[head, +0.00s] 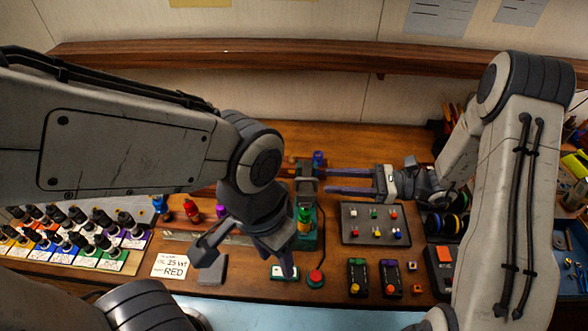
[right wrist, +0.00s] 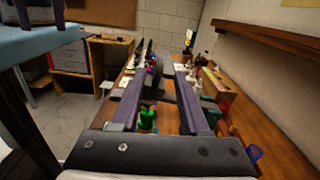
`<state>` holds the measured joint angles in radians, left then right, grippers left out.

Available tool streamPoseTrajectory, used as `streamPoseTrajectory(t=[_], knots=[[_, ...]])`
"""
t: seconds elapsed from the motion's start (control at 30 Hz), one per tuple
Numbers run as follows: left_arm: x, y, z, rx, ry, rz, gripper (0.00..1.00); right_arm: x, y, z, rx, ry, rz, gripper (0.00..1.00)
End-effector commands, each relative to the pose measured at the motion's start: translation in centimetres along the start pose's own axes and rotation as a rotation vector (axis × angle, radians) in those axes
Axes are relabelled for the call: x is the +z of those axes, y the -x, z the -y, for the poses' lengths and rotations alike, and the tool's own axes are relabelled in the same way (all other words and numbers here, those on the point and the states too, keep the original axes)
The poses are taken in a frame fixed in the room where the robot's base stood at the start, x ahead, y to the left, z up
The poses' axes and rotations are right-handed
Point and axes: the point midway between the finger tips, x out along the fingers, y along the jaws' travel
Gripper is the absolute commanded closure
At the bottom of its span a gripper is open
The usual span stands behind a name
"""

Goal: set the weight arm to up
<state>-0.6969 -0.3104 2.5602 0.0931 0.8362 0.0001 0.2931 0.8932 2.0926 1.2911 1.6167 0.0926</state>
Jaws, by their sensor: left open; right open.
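The green bench device (head: 308,238) stands at the middle of the table, with a grey upright part at its top and a green and orange piece on its front. I cannot clearly make out the weight arm or its position. My right gripper (head: 328,180) is open and points left, its purple fingers one behind the other beside the device's top. In the right wrist view a green part (right wrist: 147,120) and a dark block show between the spread fingers. My left gripper (head: 240,266) is open and points down in front of the device, partly covering its left side.
A red button (head: 316,278) sits in front of the device. A grey tray (head: 376,224) of small coloured parts is to the right, with two dark units in front of it. Several bottles (head: 75,235) stand left. A sign reading RED (head: 174,267) lies near a grey block (head: 212,270).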

Motion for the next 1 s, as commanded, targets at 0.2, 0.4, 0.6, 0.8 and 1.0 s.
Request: streamPoseTrajectory(t=[0.2,0.4,0.6,0.8,1.0], knots=[[-0.1,2.2,-0.2,0.000,-0.003,0.000,0.50,0.4,-4.3,-0.2,0.013,-0.004,0.000,0.55],[-0.2,3.7,-0.3,0.000,-0.006,0.000,0.50,0.3,-7.7,-0.2,0.011,-0.004,-0.002,0.55],[-0.2,4.4,-0.3,0.000,-0.008,0.000,0.50,0.1,-9.5,-0.1,0.007,-0.001,-0.002,0.55],[-0.2,4.4,-0.3,0.000,-0.008,0.000,0.50,-0.1,-9.8,-0.1,0.004,0.000,-0.003,0.55],[-0.2,4.4,-0.3,0.000,-0.008,0.000,0.50,-0.1,-9.7,-0.1,0.003,0.000,-0.003,0.82]])
